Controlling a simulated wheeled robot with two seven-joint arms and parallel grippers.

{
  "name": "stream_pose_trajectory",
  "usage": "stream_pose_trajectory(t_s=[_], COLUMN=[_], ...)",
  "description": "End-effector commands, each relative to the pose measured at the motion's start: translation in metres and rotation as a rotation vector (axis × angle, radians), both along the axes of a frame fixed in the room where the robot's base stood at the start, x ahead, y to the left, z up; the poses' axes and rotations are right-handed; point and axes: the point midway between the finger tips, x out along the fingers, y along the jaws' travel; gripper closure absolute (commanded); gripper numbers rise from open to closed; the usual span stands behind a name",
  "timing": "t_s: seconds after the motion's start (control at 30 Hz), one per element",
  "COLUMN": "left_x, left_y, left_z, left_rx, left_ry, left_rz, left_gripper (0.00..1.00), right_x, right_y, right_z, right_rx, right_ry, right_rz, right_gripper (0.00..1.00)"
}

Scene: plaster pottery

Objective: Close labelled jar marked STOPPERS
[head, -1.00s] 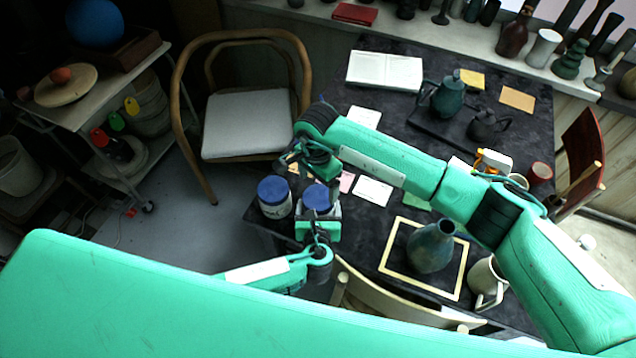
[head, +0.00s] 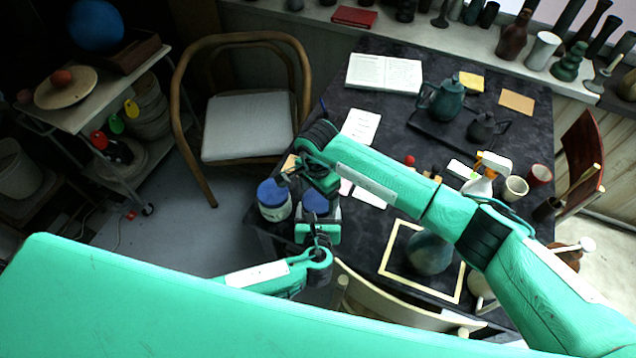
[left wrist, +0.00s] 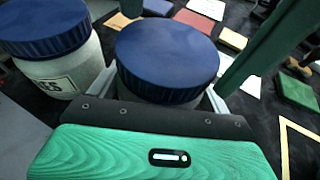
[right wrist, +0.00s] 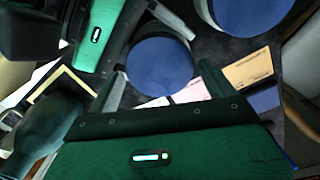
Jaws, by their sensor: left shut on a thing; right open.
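Two pale jars with blue lids stand side by side at the table's near left corner. My left gripper (head: 317,232) is shut on the right-hand jar, whose blue lid (head: 315,200) fills the middle of the left wrist view (left wrist: 168,55). Its label is hidden. The other jar (head: 274,203) stands to its left; its label in the left wrist view (left wrist: 62,85) shows only letters ending in "ES". My right gripper (head: 288,180) is open and empty above the jars. In the right wrist view the held jar's lid (right wrist: 160,68) appears between its fingers, seemingly apart from them.
A blue-green vase (head: 430,252) stands inside a pale frame, partly behind my right arm. A spray bottle (head: 482,180) and cups are beyond the arm. Chairs flank the table.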

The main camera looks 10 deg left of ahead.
Motion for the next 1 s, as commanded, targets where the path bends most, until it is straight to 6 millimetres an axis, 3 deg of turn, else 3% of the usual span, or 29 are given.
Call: stream_pose_trajectory(t_s=[0.2, 0.47, 0.6, 0.67, 0.7, 0.77, 1.0], left_x=[0.0006, 0.0006, 0.0006, 0.0005, 0.0005, 0.0005, 0.0008], left_y=[-0.0002, -0.0002, -0.0003, -0.0003, -0.0003, -0.0003, 0.0003], left_z=[0.0012, 0.0012, 0.0012, 0.0011, 0.0012, 0.0011, 0.0011], left_rx=[-0.001, -0.001, -0.001, -0.001, -0.001, -0.001, 0.000], left_ry=[-0.002, -0.002, -0.002, -0.002, -0.002, -0.002, -0.002], left_rz=[0.000, 0.000, -0.001, -0.001, -0.001, -0.001, 0.001], left_gripper=[0.83, 0.83, 0.83, 0.83, 0.83, 0.83, 0.83], right_x=[-0.0004, -0.0004, -0.0004, -0.0004, -0.0004, -0.0004, -0.0006], right_y=[-0.0003, -0.0005, -0.0004, -0.0004, -0.0004, -0.0004, -0.0005], right_z=[-0.0129, -0.0135, -0.0134, -0.0134, -0.0133, -0.0133, -0.0131], right_rx=[0.001, 0.001, 0.000, 0.001, 0.000, 0.000, 0.000], right_ry=[-0.001, -0.001, -0.001, -0.001, -0.001, -0.001, 0.000], right_rz=[0.001, 0.001, 0.001, 0.001, 0.001, 0.001, 0.001], right_gripper=[0.14, 0.14, 0.42, 0.50, 0.15, 0.04, 0.01])
